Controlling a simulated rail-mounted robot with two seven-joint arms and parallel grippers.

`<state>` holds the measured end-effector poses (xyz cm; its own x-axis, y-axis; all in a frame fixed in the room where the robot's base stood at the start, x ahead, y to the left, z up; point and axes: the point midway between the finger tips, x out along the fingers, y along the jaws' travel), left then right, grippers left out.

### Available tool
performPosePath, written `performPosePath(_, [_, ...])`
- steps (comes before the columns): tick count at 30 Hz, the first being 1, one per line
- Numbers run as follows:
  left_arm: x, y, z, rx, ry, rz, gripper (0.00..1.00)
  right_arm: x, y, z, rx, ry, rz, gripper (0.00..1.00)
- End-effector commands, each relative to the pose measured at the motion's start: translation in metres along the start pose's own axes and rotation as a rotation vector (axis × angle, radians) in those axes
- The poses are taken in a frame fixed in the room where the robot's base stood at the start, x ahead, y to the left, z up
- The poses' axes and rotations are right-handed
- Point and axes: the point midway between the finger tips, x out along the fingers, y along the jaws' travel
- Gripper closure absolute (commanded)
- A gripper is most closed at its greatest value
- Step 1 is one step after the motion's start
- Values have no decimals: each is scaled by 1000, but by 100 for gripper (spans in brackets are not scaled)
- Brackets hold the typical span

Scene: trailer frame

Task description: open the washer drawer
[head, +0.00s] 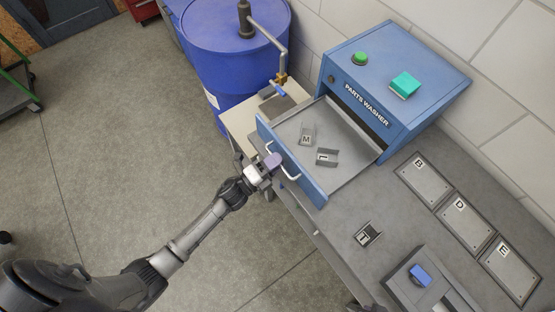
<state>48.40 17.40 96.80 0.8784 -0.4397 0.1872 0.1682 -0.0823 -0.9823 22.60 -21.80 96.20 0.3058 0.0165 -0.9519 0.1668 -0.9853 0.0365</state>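The blue parts washer (420,65) stands at the back of the grey bench, lettered "PARTS WASHER" on its front. Its drawer (345,165) is pulled well out toward the left front, with its blue front panel (305,180) clear of the housing. Inside the drawer lie two small metal parts, one marked M (307,135) and one that looks marked L (327,157). A pale bar handle (289,173) is on the panel. My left gripper (271,162) is at the handle, its tip overlapping it; its finger gap is too small to judge. My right gripper is not visible.
A blue drum (232,50) with a pump stands behind left of the drawer. A green button (360,58) and a teal block (405,84) are on the washer top. Plates B, D and E (510,270), a T part (367,235) and a grey box (425,290) occupy the bench.

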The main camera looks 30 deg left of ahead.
Motion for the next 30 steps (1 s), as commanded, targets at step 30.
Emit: performPosePath(30, [-132, 0, 0, 1, 1, 0, 64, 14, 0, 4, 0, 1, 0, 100])
